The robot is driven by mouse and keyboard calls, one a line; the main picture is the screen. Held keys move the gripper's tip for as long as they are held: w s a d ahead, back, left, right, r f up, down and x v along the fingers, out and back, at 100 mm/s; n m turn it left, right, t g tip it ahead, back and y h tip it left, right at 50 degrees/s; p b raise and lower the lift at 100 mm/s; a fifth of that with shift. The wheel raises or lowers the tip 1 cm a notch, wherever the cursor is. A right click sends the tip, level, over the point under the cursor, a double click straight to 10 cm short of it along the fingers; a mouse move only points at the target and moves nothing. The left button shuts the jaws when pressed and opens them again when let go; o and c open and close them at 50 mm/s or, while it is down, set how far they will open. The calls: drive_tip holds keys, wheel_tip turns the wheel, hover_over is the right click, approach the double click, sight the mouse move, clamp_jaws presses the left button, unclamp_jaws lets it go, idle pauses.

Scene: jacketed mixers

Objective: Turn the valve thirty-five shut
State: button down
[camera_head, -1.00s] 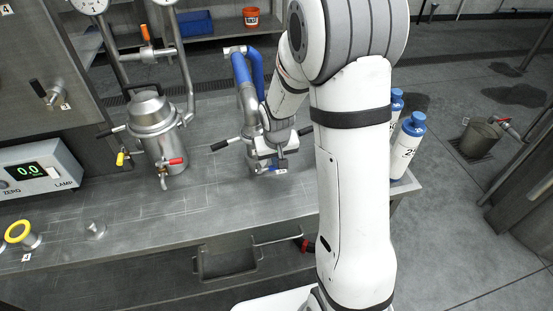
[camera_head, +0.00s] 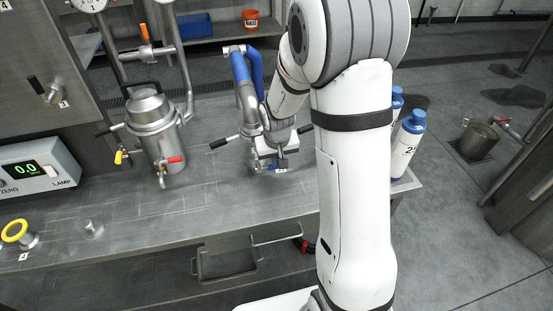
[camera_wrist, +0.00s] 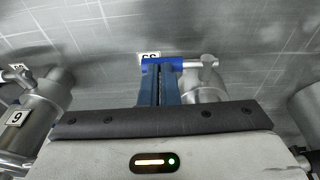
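The valve with a blue lever handle (camera_wrist: 176,66) and a metal stem shows in the wrist view. A white tag (camera_wrist: 149,57) behind it is partly covered; its digits look upside down and may read 35. My gripper (camera_wrist: 159,80) has its two fingers close together with only a thin dark line between them. The fingertips reach the blue handle, which lies across them; they seem to touch it rather than clasp it. In the head view my gripper (camera_head: 270,156) is low over the bench beside the blue handle (camera_head: 278,170), partly hidden by my arm.
A steel jacketed vessel (camera_head: 155,130) with red and yellow handled valves stands left on the bench. Blue-wrapped pipes (camera_head: 242,70) rise beside my gripper. Blue-capped bottles (camera_head: 406,145) stand right, behind my arm. The bench front (camera_head: 150,215) is mostly clear.

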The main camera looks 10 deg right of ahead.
drive_tip(key=p+v, duration=0.2)
drive_tip(key=v, duration=1.2)
drive_tip(key=shift+d, duration=0.35)
drive_tip(key=s+r, duration=0.2)
drive_tip(key=s, duration=0.7)
drive_tip(key=s+r, duration=0.3)
drive_tip(key=s, duration=0.7)
drive_tip(key=shift+r+t, duration=0.25)
drive_tip(key=shift+t, duration=0.05)
drive_tip(key=c, duration=2.1)
unclamp_jaws()
drive_tip(key=shift+c, duration=0.2)
